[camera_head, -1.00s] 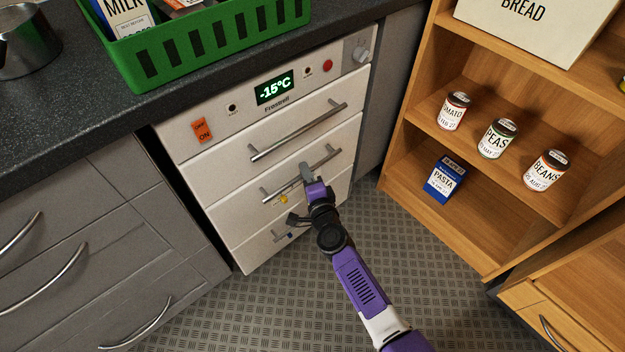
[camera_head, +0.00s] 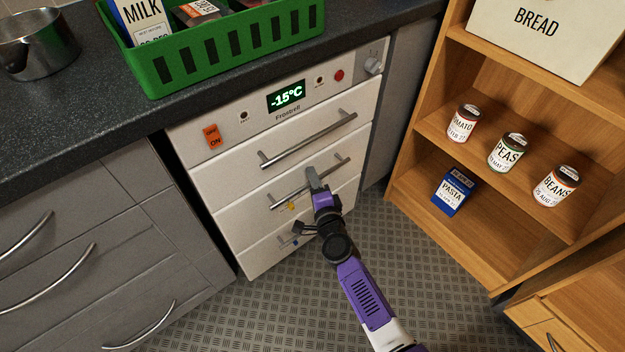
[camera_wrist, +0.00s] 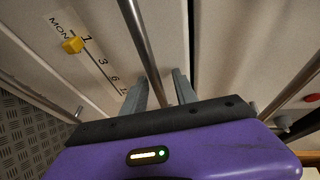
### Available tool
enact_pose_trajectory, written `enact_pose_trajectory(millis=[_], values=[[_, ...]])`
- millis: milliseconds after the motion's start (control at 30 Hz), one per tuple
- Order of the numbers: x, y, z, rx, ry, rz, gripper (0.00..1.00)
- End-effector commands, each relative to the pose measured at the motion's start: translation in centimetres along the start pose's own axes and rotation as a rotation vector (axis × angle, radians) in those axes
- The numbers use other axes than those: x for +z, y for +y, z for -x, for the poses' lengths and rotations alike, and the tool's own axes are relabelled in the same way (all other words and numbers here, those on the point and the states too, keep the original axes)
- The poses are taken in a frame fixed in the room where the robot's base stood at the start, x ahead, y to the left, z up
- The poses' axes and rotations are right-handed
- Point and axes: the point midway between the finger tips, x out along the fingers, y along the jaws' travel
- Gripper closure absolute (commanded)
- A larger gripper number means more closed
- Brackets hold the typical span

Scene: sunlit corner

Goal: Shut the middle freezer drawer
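The white freezer (camera_head: 186,141) stands under the dark counter. Its middle drawer (camera_head: 237,212) has a grey bar handle (camera_head: 339,164) and a yellow slider on its front. The drawer front looks about level with the drawers above and below, and I see no clear gap. My gripper (camera_head: 312,175) is at the handle of this drawer. In the wrist view, the two fingers (camera_wrist: 160,88) are apart, with the bar handle (camera_wrist: 140,35) running between them, closer to the right finger. The label with the yellow slider (camera_wrist: 73,45) shows at the left.
The top drawer's handle (camera_head: 308,141) is just above my gripper. A green crate (camera_head: 160,76) and a metal pot (camera_head: 28,48) stand on the counter. An open wooden shelf (camera_head: 400,200) with cans is at the right, grey drawers (camera_head: 60,235) at the left. Patterned floor lies between.

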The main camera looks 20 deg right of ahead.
Motion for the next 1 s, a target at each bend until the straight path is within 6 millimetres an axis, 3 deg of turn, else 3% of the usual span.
enact_pose_trajectory(millis=[433, 1000], values=[[0.0, 0.2, 6.6, 0.008, -0.005, 0.005, 0.66], [0.1, 0.4, 7.3, 0.007, -0.005, 0.003, 0.66]])
